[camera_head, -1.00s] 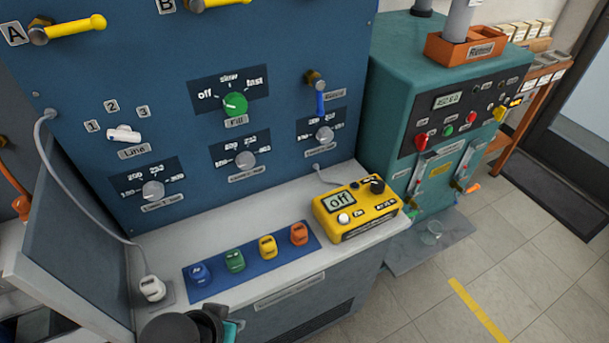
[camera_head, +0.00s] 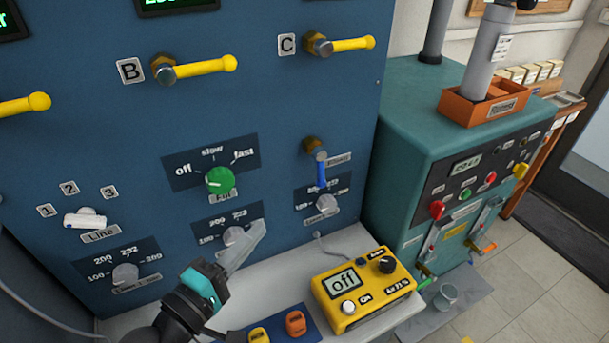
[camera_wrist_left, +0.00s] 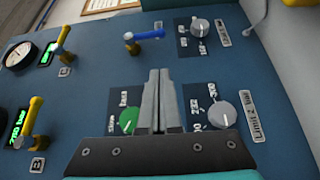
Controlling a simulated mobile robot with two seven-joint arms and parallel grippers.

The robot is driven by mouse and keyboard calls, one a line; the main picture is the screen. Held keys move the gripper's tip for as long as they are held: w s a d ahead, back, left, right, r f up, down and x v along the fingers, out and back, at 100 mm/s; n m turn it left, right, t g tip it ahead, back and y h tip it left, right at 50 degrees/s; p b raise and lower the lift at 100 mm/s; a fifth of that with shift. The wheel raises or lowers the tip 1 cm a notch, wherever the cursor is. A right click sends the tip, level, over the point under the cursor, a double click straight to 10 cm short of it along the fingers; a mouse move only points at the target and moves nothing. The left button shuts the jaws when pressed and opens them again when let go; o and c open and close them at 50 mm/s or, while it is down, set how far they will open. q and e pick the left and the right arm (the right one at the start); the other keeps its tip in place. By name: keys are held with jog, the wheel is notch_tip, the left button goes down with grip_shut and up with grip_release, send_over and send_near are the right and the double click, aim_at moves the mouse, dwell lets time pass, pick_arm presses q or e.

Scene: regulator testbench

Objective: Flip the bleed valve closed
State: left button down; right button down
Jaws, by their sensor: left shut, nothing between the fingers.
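The bleed valve appears to be the small brass valve with a blue lever (camera_head: 321,172) on the right side of the blue panel. Its lever hangs down from the brass fitting, beside a small label too blurred to read surely. It also shows in the left wrist view, as a blue lever (camera_wrist_left: 145,36) beyond the fingertips. My left gripper (camera_head: 262,226) is shut and empty. It points up at the panel near the middle lower knob, left of and below the blue lever, apart from it. In the left wrist view its closed fingers (camera_wrist_left: 158,74) show. My right gripper is not in view.
A green fill knob (camera_head: 220,180) sits left of the blue lever, with grey knobs (camera_head: 326,203) below. Yellow valve handles (camera_head: 200,68) stick out above. A yellow meter reading off (camera_head: 362,290) stands on the bench ledge. A teal machine (camera_head: 405,150) stands to the right.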

aim_at(321, 170)
pick_arm(q)
jog(key=shift+w+a+r+n+t, duration=0.35)
jog(key=shift+n+t, duration=0.05)
jog(key=shift+n, duration=0.1)
jog(key=shift+w, duration=0.1)
jog(key=s+d+f+p+x, duration=0.1)
jog(key=d+p+x, duration=0.1)
jog(key=x, duration=1)
jog(key=shift+w+d+r, duration=0.2)
jog(key=shift+d+r, duration=0.15)
jog(key=shift+r, duration=0.15)
